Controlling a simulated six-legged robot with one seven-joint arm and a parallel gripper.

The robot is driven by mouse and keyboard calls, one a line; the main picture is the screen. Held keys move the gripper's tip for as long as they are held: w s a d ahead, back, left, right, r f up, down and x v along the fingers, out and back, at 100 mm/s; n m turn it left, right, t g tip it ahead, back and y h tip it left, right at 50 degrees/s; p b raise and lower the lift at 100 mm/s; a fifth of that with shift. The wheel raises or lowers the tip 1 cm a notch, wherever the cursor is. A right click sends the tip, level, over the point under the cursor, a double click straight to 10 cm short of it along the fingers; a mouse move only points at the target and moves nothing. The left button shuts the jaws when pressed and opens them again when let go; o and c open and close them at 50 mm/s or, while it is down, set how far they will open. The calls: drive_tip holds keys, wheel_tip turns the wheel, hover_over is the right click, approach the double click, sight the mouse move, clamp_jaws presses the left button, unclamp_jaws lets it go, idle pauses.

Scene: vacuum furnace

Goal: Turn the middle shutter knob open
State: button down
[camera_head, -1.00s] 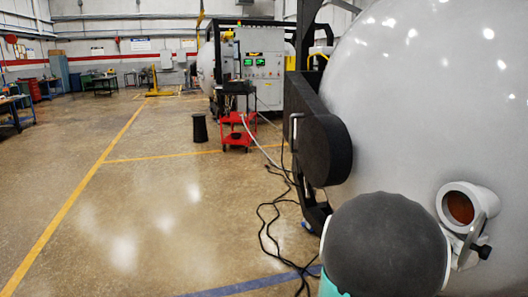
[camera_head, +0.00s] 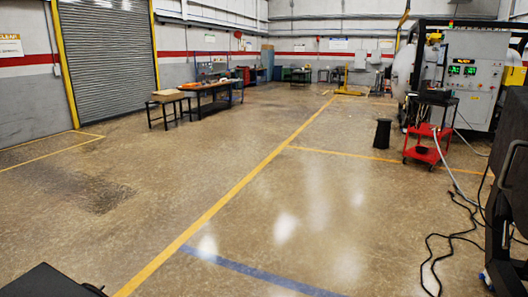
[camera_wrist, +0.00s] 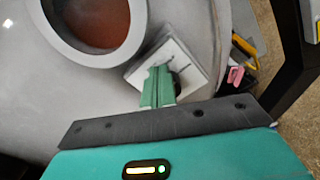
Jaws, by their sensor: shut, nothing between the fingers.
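In the wrist view my gripper (camera_wrist: 158,88) is shut, its green fingertips together with nothing between them. It points at a pale, squarish plate (camera_wrist: 192,62) beside a round viewport (camera_wrist: 142,18) with reddish-brown glass on the grey furnace wall (camera_wrist: 40,85). A dark rounded part, possibly the shutter knob (camera_wrist: 177,78), shows partly behind the fingertips. I cannot tell whether the fingers touch it or which shutter it belongs to. The head view does not show the viewport, the knob or my gripper.
The head view shows open floor (camera_head: 250,215) with yellow and blue lines. A red cart (camera_head: 427,145), a black stool-like object (camera_head: 382,133) and a control cabinet (camera_head: 470,85) stand at right. Black cables (camera_head: 440,245) lie near the dark frame (camera_head: 510,190). Workbenches (camera_head: 205,95) line the far wall.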

drive_tip(key=shift+s+a+f, duration=0.1)
drive_tip(key=shift+s+f, duration=0.1)
drive_tip(key=shift+f, duration=0.05)
drive_tip(key=shift+r, duration=0.1)
drive_tip(key=v, duration=0.6)
drive_tip(key=shift+s+r, duration=0.15)
drive_tip(key=shift+r, duration=0.15)
idle(0.3)
drive_tip(key=shift+a, duration=0.15)
